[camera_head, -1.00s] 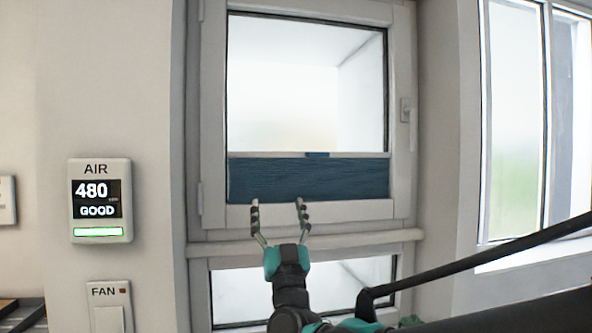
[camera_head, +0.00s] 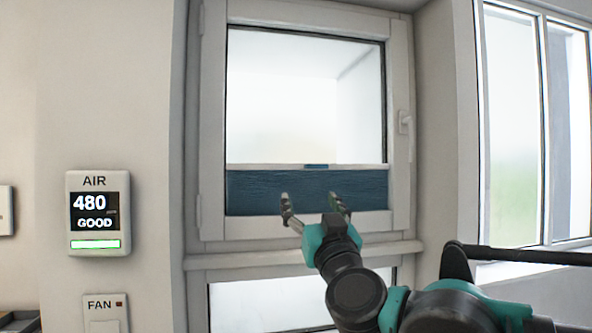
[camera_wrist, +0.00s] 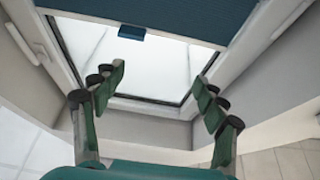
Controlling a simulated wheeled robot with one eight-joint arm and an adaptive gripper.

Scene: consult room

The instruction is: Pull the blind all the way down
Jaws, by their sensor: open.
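The blind (camera_head: 260,190) is a dark blue panel across the lower part of the upper window pane, with clear glass above it. A pale rail (camera_head: 250,166) runs along its top edge, with a small blue tab (camera_head: 316,167) near the middle. My gripper (camera_head: 311,196) is open and empty, its fingers spread in front of the blind, below the tab. In the wrist view, which looks upside down, the blind (camera_wrist: 190,15) and tab (camera_wrist: 131,33) lie beyond my open gripper (camera_wrist: 158,76), apart from its fingertips.
A window handle (camera_head: 405,122) is on the frame's right side. A ledge (camera_head: 235,259) crosses below the pane, above a lower window. An air display (camera_head: 97,213) and fan switch (camera_head: 105,313) are on the left wall. Another window (camera_head: 512,130) stands right.

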